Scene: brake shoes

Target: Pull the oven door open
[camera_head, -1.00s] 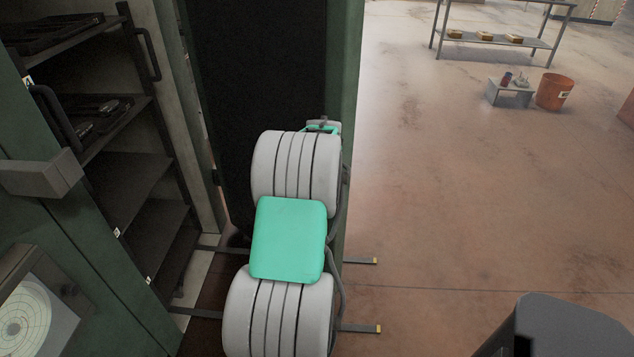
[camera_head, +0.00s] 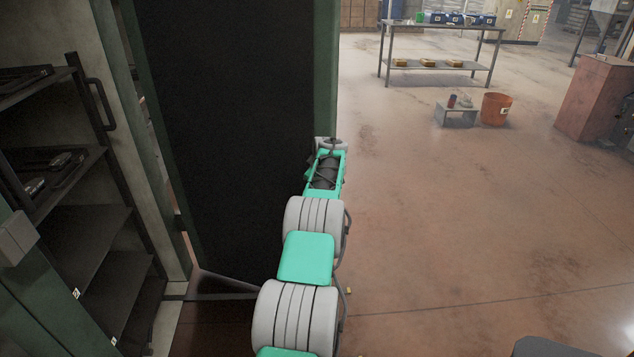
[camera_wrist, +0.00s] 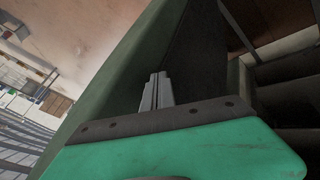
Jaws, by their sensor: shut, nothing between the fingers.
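The oven door (camera_head: 235,120) stands swung open, a tall dark inner panel with a green edge. Its green edge (camera_wrist: 118,95) and dark inner face (camera_wrist: 195,60) also show in the wrist view. My gripper (camera_wrist: 160,78) is shut and empty, its grey fingers together in front of the door near where the green edge meets the dark face. I cannot tell whether the fingers touch it. In the head view my arm reaches along the door's inner side to its free edge, and the fingers are hidden there. The door's outer side and handle are hidden.
At the left is an open dark cabinet with shelves (camera_head: 85,235) holding dark parts, and a bar handle (camera_head: 103,104) on its frame. Right of the door the floor (camera_head: 450,220) is clear. Farther back are a metal table (camera_head: 440,27), an orange bucket (camera_head: 496,109) and a low stand (camera_head: 457,116).

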